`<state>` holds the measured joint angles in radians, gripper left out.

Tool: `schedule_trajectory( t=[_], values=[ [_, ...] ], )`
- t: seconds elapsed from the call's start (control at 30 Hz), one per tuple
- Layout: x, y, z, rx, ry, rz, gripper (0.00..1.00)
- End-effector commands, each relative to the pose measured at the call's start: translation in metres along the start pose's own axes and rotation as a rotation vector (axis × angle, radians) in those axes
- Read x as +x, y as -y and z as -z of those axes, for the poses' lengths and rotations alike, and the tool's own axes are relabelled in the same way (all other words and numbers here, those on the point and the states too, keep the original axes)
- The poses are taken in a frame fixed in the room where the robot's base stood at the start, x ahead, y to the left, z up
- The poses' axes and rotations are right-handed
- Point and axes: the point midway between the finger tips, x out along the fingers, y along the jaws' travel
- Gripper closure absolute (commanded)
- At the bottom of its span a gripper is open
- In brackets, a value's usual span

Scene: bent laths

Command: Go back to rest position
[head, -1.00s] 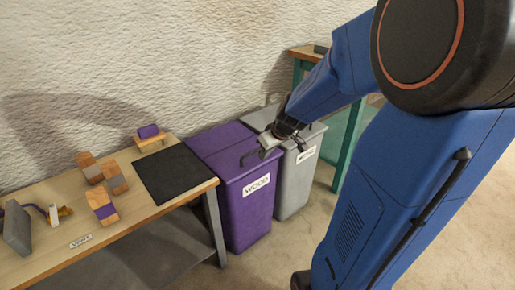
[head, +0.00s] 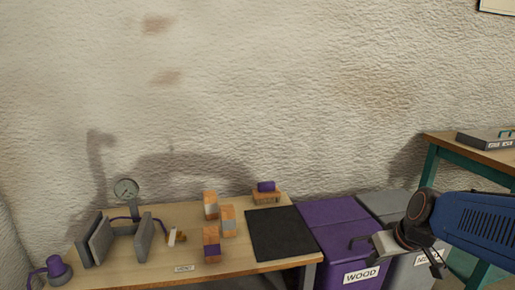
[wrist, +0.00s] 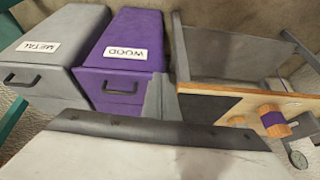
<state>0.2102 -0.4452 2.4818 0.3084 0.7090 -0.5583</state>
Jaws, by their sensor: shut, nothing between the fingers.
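My gripper (head: 386,243) is at the right in the head view, on the end of my blue arm. It is shut and empty, held in front of the purple WOOD bin (head: 335,228) and the grey metal bin (head: 385,205). In the wrist view, a grey finger (wrist: 160,98) of my gripper shows in front of the purple bin (wrist: 122,58), with the grey METAL bin (wrist: 58,55) to its left. Nothing hangs from the gripper.
A wooden workbench (head: 150,268) at the left bears several blocks (head: 211,243), a black mat (head: 279,234), a dial gauge (head: 126,189) and grey plates (head: 101,243). A teal-legged table (head: 470,150) stands behind my arm at right.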

Motion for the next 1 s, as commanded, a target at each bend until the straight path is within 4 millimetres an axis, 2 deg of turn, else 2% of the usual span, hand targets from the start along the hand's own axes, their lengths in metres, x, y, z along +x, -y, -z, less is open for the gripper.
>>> schedule_trajectory(
  t=[0.1,0.23,0.5,0.7,1.0],
  values=[
    [-0.022,0.02,-0.02,0.011,0.011,-0.01,1.0],
    [-0.043,0.035,-0.046,0.04,0.027,-0.031,1.0],
    [-0.074,0.047,-0.09,0.102,0.041,-0.088,1.0],
    [-0.081,0.047,-0.101,0.125,0.042,-0.108,1.0],
    [-0.081,0.047,-0.101,0.125,0.042,-0.108,1.0]
  ],
)
